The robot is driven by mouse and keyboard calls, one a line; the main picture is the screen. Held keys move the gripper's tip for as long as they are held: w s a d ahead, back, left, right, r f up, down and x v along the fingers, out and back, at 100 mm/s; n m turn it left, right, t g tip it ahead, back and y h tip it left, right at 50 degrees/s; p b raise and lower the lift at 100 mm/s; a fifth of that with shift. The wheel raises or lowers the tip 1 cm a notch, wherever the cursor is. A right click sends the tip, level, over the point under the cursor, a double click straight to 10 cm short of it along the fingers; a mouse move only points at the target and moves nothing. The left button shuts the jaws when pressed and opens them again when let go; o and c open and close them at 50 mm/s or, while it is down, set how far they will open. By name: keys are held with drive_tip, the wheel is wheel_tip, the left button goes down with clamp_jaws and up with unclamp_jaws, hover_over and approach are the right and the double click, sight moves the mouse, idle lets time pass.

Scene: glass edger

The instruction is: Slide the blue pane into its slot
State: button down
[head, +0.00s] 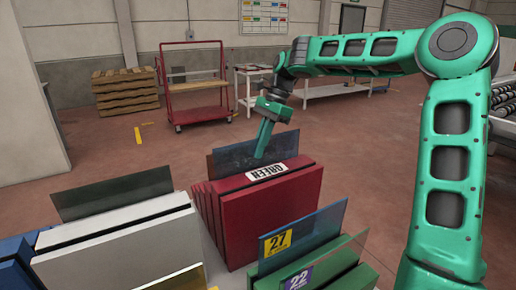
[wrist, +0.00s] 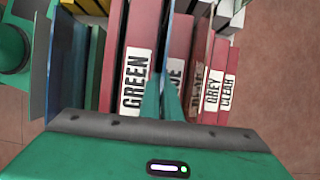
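The blue pane (head: 230,158) stands upright behind the red divider labelled GREEN (head: 268,172) in the head view. In the wrist view the pane (wrist: 167,35) shows edge-on as a thin blue line between the GREEN divider (wrist: 136,60) and the divider whose label ends in "UE" (wrist: 177,75). My gripper (head: 260,152) points down at the pane's top edge, its fingers (wrist: 161,100) close together around the pane. The pane's lower edge is hidden behind the GREEN divider, so its depth in the slot cannot be seen.
Dividers labelled GREY (wrist: 212,90) and CLEAR (wrist: 228,92) stand farther right in the wrist view. A white rack (head: 120,240) with a dark pane stands left. Green racks with panes tagged 27 (head: 278,243) and 22 (head: 298,279) stand in front. A red cart (head: 195,85) stands behind.

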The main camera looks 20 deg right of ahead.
drive_tip(key=shift+w, duration=0.1)
drive_tip(key=c, duration=1.9)
unclamp_jaws()
drive_tip(key=shift+f, duration=0.1)
drive_tip(key=v, duration=1)
drive_tip(key=shift+w+d+r, duration=0.15)
drive_tip(key=shift+r, duration=0.15)
